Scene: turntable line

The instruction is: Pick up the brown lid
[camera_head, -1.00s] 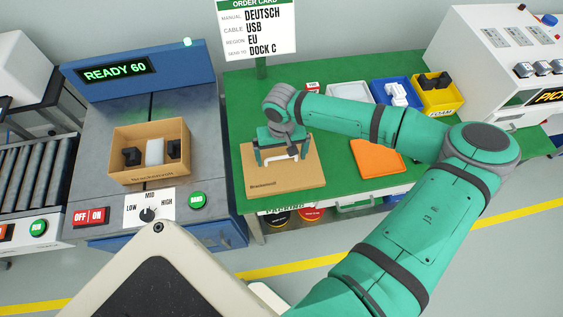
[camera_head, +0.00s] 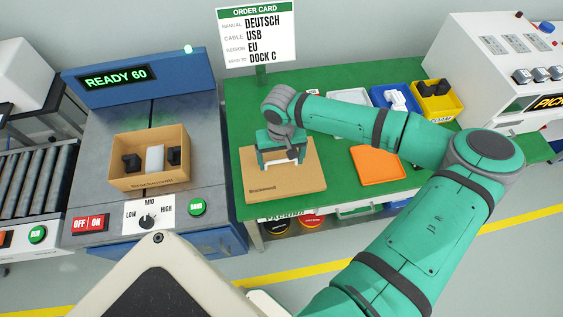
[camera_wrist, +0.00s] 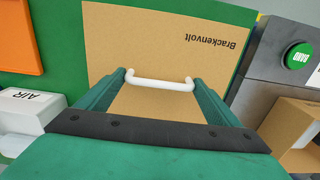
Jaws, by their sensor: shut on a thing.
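The brown lid (camera_head: 296,185) is a flat cardboard panel with "Brackenvolt" printed near its edge and a white handle on top. It is over the left part of the green table; I cannot tell whether it touches the table. In the wrist view the lid (camera_wrist: 150,45) fills the middle, and its white handle (camera_wrist: 160,84) spans between my two fingers. My gripper (camera_head: 283,160) is above the lid, shut on the handle. In the wrist view my gripper (camera_wrist: 160,88) hides the lid's near part.
An open cardboard box (camera_head: 150,184) with black and white items stands on the grey machine to the left. An orange tray (camera_head: 377,165), a white tray (camera_head: 347,98), a blue bin (camera_head: 396,97) and a yellow bin (camera_head: 436,98) stand on the green table (camera_head: 236,100). The order card (camera_head: 257,36) rises behind.

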